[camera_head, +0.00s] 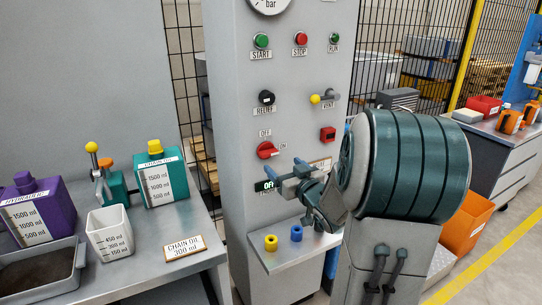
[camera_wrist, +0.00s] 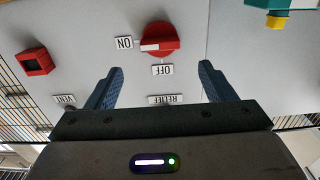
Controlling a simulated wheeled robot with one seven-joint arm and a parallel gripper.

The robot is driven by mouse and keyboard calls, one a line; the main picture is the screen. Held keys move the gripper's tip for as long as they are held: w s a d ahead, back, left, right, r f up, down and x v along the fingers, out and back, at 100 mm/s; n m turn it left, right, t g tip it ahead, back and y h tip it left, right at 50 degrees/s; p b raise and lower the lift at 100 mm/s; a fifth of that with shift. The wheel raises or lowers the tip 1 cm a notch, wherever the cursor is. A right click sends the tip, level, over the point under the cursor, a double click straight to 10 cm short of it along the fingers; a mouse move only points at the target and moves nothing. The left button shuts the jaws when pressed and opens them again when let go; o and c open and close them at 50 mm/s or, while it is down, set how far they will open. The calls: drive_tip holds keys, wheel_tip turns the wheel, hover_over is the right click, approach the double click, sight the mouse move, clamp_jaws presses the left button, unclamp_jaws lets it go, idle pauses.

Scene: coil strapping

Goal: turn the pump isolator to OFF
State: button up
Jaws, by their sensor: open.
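The pump isolator (camera_head: 267,150) is a red rotary knob on the grey panel, with an OFF label above it and an ON label to its right. In the wrist view, which is upside down, the red knob (camera_wrist: 160,38) shows a white mark pointing left at the ON label (camera_wrist: 124,42). The OFF label (camera_wrist: 162,69) is below it there. My gripper (camera_head: 289,178) is open and empty, in front of the panel, just below and right of the knob in the head view. In the wrist view its fingertips (camera_wrist: 161,71) are spread, apart from the knob.
Above are the relief knob (camera_head: 266,98), the yellow-tipped vent lever (camera_head: 322,98) and the buttons. A red square part (camera_head: 327,134) sits to the right. A shelf (camera_head: 290,255) below holds a yellow and a blue piece. A bench with bottles stands left.

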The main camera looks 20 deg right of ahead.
sight(270, 154)
drive_tip(key=w, duration=0.8)
drive_tip(key=shift+w+a, duration=0.15)
drive_tip(key=shift+w, duration=0.15)
drive_tip(key=c, duration=1)
